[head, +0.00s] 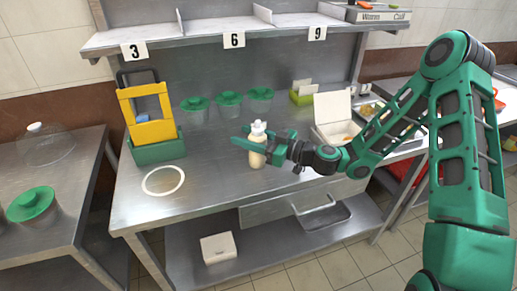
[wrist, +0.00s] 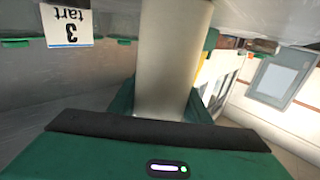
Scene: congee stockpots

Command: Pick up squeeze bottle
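The squeeze bottle (head: 257,159) is cream with a white cap. It stands upright in the head view, and its base appears to be on the steel counter, right of the white ring. My gripper (head: 262,140) reaches in from the right, with one green finger in front of the bottle and the other behind it. In the wrist view, the pale body of the bottle (wrist: 172,60) is close up between the green fingers (wrist: 165,100). Whether the fingers press on it cannot be told. The contact sides are hidden.
A yellow-and-green caddy (head: 152,125) stands left on the counter (head: 215,165). Several green-lidded containers (head: 230,99) line the back. An open white box (head: 332,115) is to the right. A numbered shelf (head: 205,32) hangs above.

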